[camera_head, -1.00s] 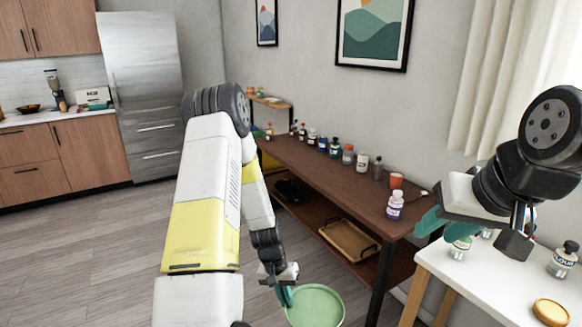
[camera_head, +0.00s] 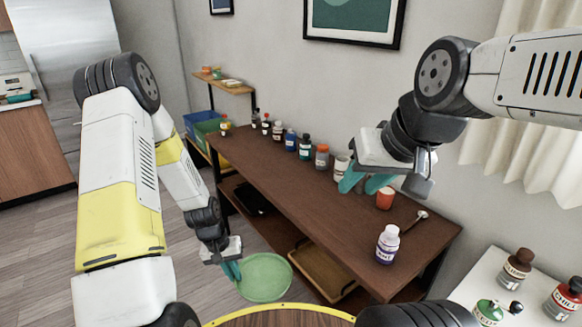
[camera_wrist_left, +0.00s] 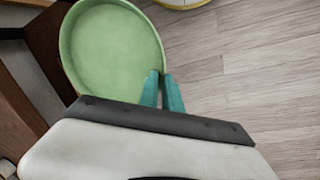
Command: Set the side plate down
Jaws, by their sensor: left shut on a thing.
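The side plate (camera_head: 266,277) is a round, shallow green plate with a raised rim. My left gripper (camera_head: 233,272) is shut on its rim, at the plate's left side in the head view. In the left wrist view the plate (camera_wrist_left: 112,45) fills the upper left, and the teal fingers (camera_wrist_left: 162,90) pinch its edge. The plate is held in the air over the floor, beside the wooden table. My right gripper (camera_head: 366,184) hangs over the table near a red cup, with its teal fingers apart and nothing visible between them.
A white table (camera_head: 480,270) with jars stands at right.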

